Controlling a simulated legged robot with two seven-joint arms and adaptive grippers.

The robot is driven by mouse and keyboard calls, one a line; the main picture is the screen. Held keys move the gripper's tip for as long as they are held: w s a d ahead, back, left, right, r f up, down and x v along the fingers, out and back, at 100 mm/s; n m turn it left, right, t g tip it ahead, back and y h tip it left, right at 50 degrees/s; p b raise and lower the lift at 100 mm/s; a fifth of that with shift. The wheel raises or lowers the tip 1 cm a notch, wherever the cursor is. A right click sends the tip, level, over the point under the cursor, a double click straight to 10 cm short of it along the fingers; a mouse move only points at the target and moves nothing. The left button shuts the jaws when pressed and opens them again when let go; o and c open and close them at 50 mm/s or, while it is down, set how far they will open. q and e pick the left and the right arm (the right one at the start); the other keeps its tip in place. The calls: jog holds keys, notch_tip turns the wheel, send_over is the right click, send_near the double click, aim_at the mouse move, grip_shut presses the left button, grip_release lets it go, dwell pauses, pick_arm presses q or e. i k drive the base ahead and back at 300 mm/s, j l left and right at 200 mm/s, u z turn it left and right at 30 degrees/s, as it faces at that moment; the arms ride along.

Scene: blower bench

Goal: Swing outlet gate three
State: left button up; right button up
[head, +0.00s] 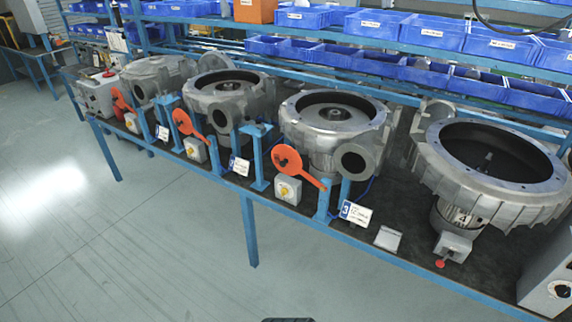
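Outlet gate three is an orange paddle (288,158) on a blue post (325,198) by the label marked 3 (355,213). Its round disc points up and left, and its narrow arm slopes down right to the post top. The grey blower (335,112) stands behind it. The blower's round outlet (353,161) faces forward to the right of the disc and looks uncovered. Neither of my grippers shows in the head view.
Similar orange gates stand further left, at a middle blower (186,122) and a far one (121,102). A yellow-knobbed switch box (287,190) sits below gate three. A larger blower (490,165) is at right. Blue bins (375,24) line the back. Floor in front is clear.

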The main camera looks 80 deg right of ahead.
aim_at(287, 159)
jog(key=z, duration=2.75)
